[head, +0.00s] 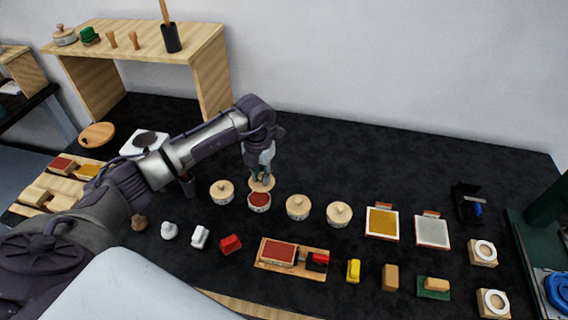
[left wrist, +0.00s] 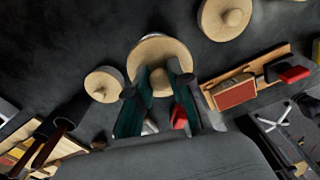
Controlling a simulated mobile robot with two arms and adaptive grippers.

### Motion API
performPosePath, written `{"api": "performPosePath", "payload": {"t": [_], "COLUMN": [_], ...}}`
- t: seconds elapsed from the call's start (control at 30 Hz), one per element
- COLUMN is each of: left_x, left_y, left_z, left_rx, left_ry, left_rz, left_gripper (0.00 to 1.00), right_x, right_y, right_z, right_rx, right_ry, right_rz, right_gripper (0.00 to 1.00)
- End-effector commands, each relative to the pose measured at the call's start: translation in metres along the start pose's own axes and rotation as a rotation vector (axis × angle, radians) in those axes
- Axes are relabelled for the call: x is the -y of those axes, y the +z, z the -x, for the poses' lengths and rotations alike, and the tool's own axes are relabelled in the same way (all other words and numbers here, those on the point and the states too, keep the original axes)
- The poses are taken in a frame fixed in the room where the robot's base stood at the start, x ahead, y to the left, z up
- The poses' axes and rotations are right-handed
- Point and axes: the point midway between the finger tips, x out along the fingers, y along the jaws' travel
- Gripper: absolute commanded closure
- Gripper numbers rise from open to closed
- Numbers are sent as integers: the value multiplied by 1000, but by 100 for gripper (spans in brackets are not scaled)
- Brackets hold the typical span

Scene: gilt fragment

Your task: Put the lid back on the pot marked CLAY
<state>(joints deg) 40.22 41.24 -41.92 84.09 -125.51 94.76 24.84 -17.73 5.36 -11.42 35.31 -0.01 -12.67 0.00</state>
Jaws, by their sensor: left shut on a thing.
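My left gripper (head: 262,173) is shut on the knob of a round pale wooden lid (head: 264,187). The lid is just behind and above an open pot (head: 259,207) with red-brown contents, whose top still shows. The pot's marking is too small to read. In the left wrist view the gripper (left wrist: 158,84) has its fingers on either side of the lid's knob, and the lid (left wrist: 160,46) hides what is below it. My right gripper is not in view.
Lidded pots stand close by: one at left (head: 222,192), two at right (head: 298,207) (head: 339,214). In front are a red block (head: 231,244) and a wooden tray (head: 262,264) with a red pad. A wooden shelf (head: 210,50) stands behind. The black table behind the pots is clear.

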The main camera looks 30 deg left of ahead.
Motion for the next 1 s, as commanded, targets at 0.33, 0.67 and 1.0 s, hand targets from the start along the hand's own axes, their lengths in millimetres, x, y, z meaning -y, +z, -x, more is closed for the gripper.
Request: {"api": "performPosePath", "payload": {"t": [0.33,0.67,1.0], "left_x": [-14,-13,-14], "left_y": [-4,-4,-4], "left_z": [-9,-38,-64], "left_rx": [1,0,2], "left_ry": [-2,-2,-2], "left_rz": [84,80,80], "left_gripper": [100,100,100], "right_x": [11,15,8], "right_y": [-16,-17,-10], "right_z": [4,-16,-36], "right_rx": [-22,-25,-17], "right_ry": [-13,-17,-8], "right_rz": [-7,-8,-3], "right_gripper": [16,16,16]}}
